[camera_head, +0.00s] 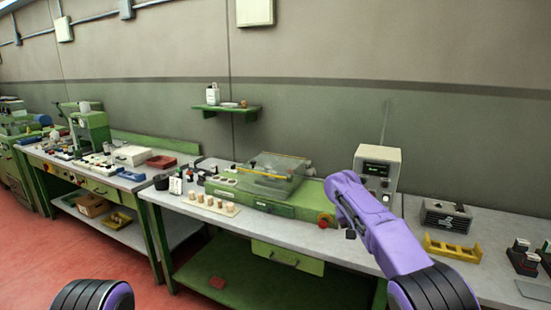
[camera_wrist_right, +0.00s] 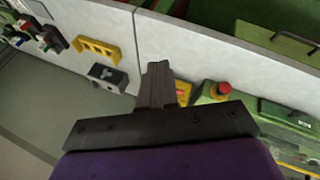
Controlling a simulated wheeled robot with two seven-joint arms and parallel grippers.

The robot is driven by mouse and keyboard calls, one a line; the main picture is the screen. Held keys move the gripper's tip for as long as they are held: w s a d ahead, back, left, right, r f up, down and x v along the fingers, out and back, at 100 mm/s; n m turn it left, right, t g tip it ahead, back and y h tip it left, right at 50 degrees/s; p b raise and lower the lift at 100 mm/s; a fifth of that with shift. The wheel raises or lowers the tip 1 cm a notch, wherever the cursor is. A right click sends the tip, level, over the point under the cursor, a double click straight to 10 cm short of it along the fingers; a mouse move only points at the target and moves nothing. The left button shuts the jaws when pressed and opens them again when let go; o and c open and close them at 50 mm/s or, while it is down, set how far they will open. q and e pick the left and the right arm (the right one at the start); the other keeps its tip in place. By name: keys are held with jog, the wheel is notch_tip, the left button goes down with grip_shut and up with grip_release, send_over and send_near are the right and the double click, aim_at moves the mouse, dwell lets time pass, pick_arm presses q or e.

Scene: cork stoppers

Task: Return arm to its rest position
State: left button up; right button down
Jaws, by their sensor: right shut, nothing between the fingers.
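My right arm, purple, comes in from the bottom right in the head view and reaches up over the bench. Its gripper (camera_head: 350,234) shows only as a small dark tip below the bent forearm. In the right wrist view the gripper (camera_wrist_right: 157,72) has its fingers together, with nothing between them, above the grey bench top (camera_wrist_right: 190,55). My left gripper is out of view; only a dark ribbed part of my left side shows at the bottom left. Several cork stoppers stand on a pale board (camera_head: 190,202) on the bench, left of the right arm.
A green machine (camera_head: 285,208) with a clear cover and red button (camera_head: 326,220) stands left of the arm. A grey instrument (camera_head: 376,166) stands behind it. A yellow rack (camera_head: 452,247) and grey box (camera_head: 446,216) lie to the right. A green shelf (camera_head: 228,110) hangs on the wall.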

jog(key=w+a+f+t+y, duration=0.2)
jog(key=w+f+t+y, duration=0.1)
jog(key=f, duration=0.9)
jog(key=s+d+f+m+t+b, duration=0.1)
jog(key=s+d+f, duration=0.1)
jog(key=s+f, duration=0.7)
jog(key=s+d+f+m+b, duration=0.1)
jog(key=s+d+f+b, duration=0.15)
jog(key=s+f, duration=0.7)
pick_arm(q)
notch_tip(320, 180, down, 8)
jog(key=b, duration=0.4)
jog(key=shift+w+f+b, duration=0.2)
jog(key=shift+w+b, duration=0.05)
jog(key=shift+b, duration=0.15)
pick_arm(e)
jog(key=s+f+m+g, duration=0.1)
jog(key=s+f, duration=0.2)
jog(key=s, duration=0.8)
jog(key=s+d+f+m+g, duration=0.1)
jog(key=s+f, duration=0.3)
jog(key=s, duration=0.8)
jog(key=s+d+f+m+g+h, duration=0.1)
jog(key=s+f+g, duration=0.1)
jog(key=s, duration=1)
jog(key=shift+f, duration=0.75)
